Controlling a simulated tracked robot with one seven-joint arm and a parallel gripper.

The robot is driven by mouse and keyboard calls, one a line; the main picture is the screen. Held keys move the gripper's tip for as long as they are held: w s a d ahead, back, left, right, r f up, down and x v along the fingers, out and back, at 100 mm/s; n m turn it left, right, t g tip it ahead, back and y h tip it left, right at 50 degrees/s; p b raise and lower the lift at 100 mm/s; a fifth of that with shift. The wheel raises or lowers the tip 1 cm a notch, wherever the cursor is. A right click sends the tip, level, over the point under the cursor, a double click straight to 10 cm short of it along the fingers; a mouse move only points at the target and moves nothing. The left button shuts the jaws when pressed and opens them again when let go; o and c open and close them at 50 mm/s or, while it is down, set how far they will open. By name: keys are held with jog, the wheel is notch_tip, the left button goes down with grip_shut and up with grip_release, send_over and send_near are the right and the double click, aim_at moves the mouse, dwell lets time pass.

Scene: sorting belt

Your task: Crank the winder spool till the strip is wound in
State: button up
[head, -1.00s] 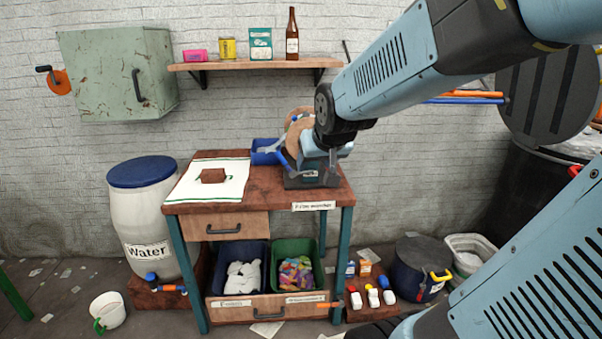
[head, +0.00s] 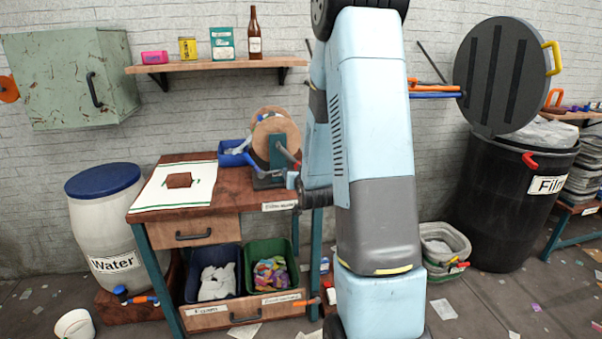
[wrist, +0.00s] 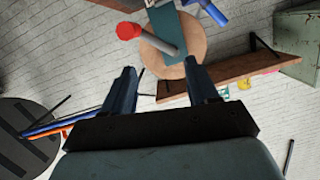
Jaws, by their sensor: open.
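The winder spool (head: 275,140) stands at the back right of the workbench, with round wooden flanges and a teal stand. In the wrist view, its wooden disc (wrist: 193,38) and teal stand are ahead of my gripper. A grey handle with a red end (wrist: 130,31) sticks out in front of the disc. My gripper (wrist: 161,75) is open and empty; the handle is beyond its fingertips, with no contact visible. In the head view my gripper is close to the winder's right side, partly hidden by my arm. I cannot make out the strip clearly.
A blue bin (head: 232,158) stands left of the winder. A white cloth with a brown block (head: 179,180) lies on the bench (head: 228,195). A shelf (head: 215,66) with containers hangs above. A black barrel (head: 510,205) stands right.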

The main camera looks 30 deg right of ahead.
jog(key=d+f+m+t+h, duration=0.2)
jog(key=d+f, duration=0.2)
jog(key=f, duration=0.3)
jog(key=x, duration=1.3)
jog(key=shift+r, duration=0.35)
grip_shut()
jog(key=shift+s+d, duration=0.1)
jog(key=shift+d, duration=0.1)
jog(key=shift+a, duration=0.1)
